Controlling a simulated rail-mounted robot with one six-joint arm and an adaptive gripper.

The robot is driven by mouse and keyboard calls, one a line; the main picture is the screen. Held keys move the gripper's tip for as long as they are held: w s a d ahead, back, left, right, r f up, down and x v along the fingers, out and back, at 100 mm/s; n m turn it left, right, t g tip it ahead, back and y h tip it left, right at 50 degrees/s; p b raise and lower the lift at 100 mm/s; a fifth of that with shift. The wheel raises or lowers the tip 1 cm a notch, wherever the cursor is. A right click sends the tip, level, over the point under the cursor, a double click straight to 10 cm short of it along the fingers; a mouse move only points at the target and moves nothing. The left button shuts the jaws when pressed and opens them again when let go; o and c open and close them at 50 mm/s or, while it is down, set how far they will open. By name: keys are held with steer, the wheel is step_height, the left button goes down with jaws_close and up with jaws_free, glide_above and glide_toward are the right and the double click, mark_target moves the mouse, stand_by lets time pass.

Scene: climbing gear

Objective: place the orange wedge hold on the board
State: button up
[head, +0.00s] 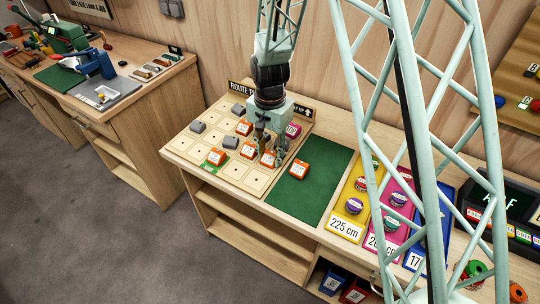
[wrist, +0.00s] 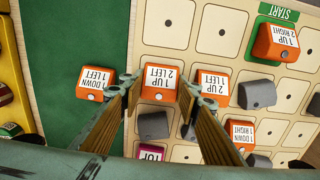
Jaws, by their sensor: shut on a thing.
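My gripper (head: 268,150) is over the right part of the board (head: 250,182). In the wrist view my gripper (wrist: 161,90) has its fingers on both sides of an orange wedge hold (wrist: 158,76) labelled "1 UP 2 LEFT" and is shut on it. In the head view this hold (head: 268,159) is partly hidden by my gripper; its height above the board is hard to tell. Another orange hold (wrist: 93,83), labelled "1 DOWN 1 LEFT", lies on the green mat (head: 315,177). Other orange holds (wrist: 211,87) sit on the board, one by the green START square (wrist: 265,22).
Grey holds (head: 198,126) and a magenta TOP hold (wrist: 150,154) also occupy board cells. Several front cells are empty. Right of the mat are yellow (head: 347,222), pink and blue trays with holds. A lattice column stands in front at right.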

mark_target(270, 155)
steer(key=shift+f, duration=0.2)
steer(key=o, duration=0.6)
steer(key=shift+c, duration=0.2)
steer(key=shift+r, duration=0.25)
step_height(270, 155, up, 12)
steer(key=p, duration=0.1)
stand_by(0.4)
steer(key=shift+r, duration=0.1)
stand_by(0.7)
